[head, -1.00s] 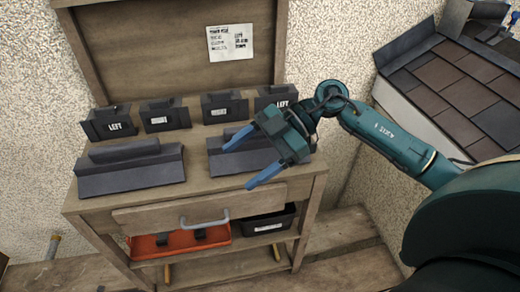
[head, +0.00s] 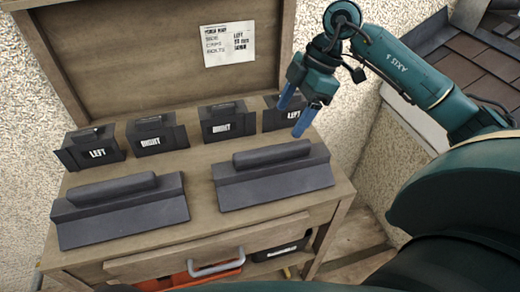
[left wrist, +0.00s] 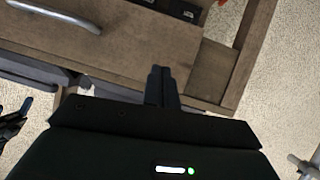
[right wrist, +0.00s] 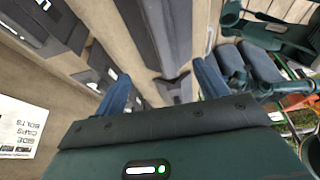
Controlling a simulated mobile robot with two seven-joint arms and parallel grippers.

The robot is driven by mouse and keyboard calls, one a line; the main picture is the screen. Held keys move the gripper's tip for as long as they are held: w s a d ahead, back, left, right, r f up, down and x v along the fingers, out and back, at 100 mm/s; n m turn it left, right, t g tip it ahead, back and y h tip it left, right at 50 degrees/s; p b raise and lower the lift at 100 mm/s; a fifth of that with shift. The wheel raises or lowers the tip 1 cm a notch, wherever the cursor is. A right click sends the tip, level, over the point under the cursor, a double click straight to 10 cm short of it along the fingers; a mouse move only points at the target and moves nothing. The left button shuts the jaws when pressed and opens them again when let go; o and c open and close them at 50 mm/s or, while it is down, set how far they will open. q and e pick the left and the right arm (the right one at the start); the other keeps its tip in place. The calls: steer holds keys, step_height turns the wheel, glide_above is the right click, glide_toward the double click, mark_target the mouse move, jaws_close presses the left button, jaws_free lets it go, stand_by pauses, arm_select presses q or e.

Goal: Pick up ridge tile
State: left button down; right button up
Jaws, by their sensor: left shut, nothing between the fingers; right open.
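Two long dark grey tiles, each with a raised bar along its top, lie flat on the wooden bench: a left one (head: 120,212) and a right one (head: 275,180). Behind them stands a row of several smaller dark blocks, labelled LEFT (head: 95,148), RIGHT (head: 150,140), RIGHT (head: 228,124) and LEFT (head: 288,115). My right gripper (head: 300,118) is open and empty, fingers pointing down, in front of the rightmost block. Its blue fingers also show in the right wrist view (right wrist: 163,80). My left gripper (left wrist: 160,75) is shut and empty in the left wrist view, near the bench.
The wooden bench (head: 200,225) has a tall back panel with a paper note (head: 229,45). Its drawer front has a grey handle (head: 215,262), with an orange tray (head: 170,282) below. A tiled roof piece (head: 470,60) stands at the right. The bench top between the two tiles is clear.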

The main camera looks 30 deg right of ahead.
mark_target(275, 147)
steer(key=x, duration=0.7)
steer(key=shift+s+a+f, duration=0.15)
steer(key=shift+s+f, duration=0.05)
steer(key=shift+x, duration=2.75)
jaws_close()
steer(key=shift+r, duration=0.2)
